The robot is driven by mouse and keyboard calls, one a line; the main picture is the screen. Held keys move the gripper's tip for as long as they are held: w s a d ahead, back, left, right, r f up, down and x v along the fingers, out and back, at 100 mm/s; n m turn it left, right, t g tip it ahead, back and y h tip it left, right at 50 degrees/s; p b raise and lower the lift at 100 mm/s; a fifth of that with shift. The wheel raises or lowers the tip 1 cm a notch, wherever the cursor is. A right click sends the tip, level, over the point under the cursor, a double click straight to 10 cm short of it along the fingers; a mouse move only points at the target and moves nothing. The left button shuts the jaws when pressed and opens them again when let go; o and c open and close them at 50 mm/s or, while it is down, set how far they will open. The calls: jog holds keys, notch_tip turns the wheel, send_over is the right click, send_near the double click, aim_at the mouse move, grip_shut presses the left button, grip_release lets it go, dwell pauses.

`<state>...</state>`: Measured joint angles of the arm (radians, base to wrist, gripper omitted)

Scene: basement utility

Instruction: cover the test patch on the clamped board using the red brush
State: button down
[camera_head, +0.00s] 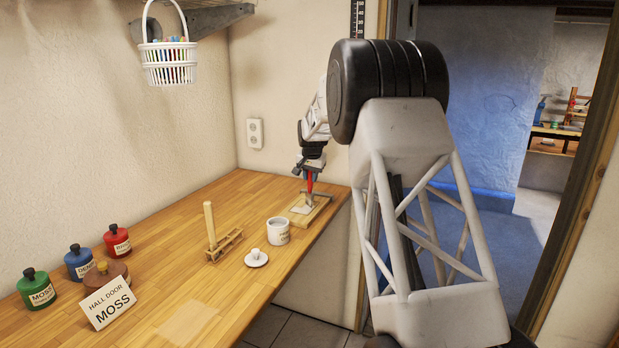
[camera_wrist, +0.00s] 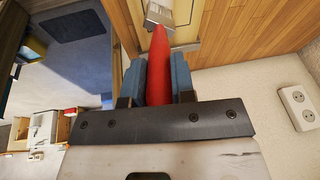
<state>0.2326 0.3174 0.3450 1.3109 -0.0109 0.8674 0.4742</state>
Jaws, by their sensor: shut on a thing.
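My gripper (camera_head: 311,172) is at the far right end of the bench, shut on the red brush (camera_head: 310,184). The brush points down with its bristle end low over the board (camera_head: 322,210). In the wrist view the red handle (camera_wrist: 162,70) sits between the blue fingers of my gripper (camera_wrist: 160,78), with the pale brush head (camera_wrist: 160,13) beyond it. A light patch (camera_head: 300,208) shows on the board under the brush, partly hidden. I cannot tell whether the bristles touch it or how much of it is coated.
A white cup (camera_head: 278,231), its round lid (camera_head: 256,260) and a wooden rack (camera_head: 226,243) stand left of the board. Green (camera_head: 38,290), blue (camera_head: 80,263) and red (camera_head: 117,241) bottles stand farther left. A card (camera_head: 108,302) reads "HALL DOOR MOSS". A basket (camera_head: 168,63) hangs above.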

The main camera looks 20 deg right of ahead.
jog(key=shift+w+d+f, duration=0.1)
jog(key=shift+w+d, duration=0.15)
jog(key=shift+d, duration=0.05)
dwell(0.4)
jog(key=shift+s+a, duration=0.85)
jog(key=shift+w+d, duration=0.85)
jog(key=shift+w, duration=0.05)
jog(key=shift+s+a, duration=0.1)
jog(key=shift+s, duration=0.05)
